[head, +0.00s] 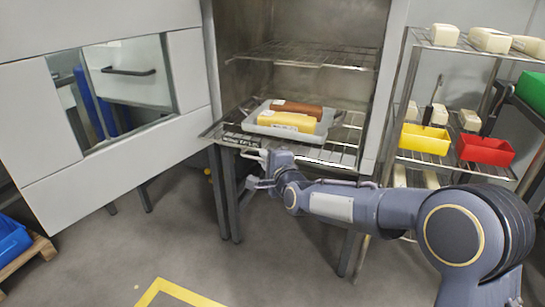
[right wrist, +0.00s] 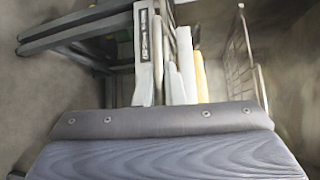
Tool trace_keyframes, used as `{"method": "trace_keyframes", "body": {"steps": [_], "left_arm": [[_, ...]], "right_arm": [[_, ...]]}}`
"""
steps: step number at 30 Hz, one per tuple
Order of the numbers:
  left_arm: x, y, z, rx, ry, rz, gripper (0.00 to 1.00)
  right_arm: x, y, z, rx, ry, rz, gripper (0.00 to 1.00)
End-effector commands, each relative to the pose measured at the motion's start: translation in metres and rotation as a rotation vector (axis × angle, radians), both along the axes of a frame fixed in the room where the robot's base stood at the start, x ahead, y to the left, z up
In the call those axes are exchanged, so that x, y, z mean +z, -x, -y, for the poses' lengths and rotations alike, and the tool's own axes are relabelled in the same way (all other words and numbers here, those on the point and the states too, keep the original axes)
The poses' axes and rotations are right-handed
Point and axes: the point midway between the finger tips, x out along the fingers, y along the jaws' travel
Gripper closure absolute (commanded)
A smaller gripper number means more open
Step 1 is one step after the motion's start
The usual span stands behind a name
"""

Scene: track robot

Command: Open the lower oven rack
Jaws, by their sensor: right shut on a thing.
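The lower oven rack (head: 340,152) is a wire rack in the open oven (head: 308,20). Its front part reaches out past the oven's opening. A grey tray (head: 318,138) lies on it, holding a yellow block and a brown block. My right gripper (head: 256,168) is at the rack's front edge, left of its middle, and is shut on the rack. The exact contact is small and partly hidden by the gripper. The right wrist view shows mostly my own wrist, with wire bars of a rack (right wrist: 240,55) at the right. My left gripper is in neither view.
The oven door (head: 105,165) stands wide open at the left. An upper rack (head: 310,56) is empty. At the right, shelves hold pale blocks, a yellow bin (head: 424,139) and a red bin (head: 486,150). The floor in front is clear, with yellow tape.

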Motion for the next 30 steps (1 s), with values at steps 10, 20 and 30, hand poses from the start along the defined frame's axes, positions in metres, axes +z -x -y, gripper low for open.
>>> {"method": "trace_keyframes", "body": {"steps": [10, 20, 30], "left_arm": [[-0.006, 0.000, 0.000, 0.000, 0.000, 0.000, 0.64], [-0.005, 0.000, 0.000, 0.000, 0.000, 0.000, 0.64], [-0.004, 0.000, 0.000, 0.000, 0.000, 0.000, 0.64]], "right_arm": [[0.000, 0.083, -0.027, 0.004, 0.001, -0.001, 1.00], [0.000, 0.131, -0.042, 0.001, 0.002, -0.001, 1.00], [-0.001, 0.143, -0.046, -0.002, 0.001, -0.001, 1.00]]}}
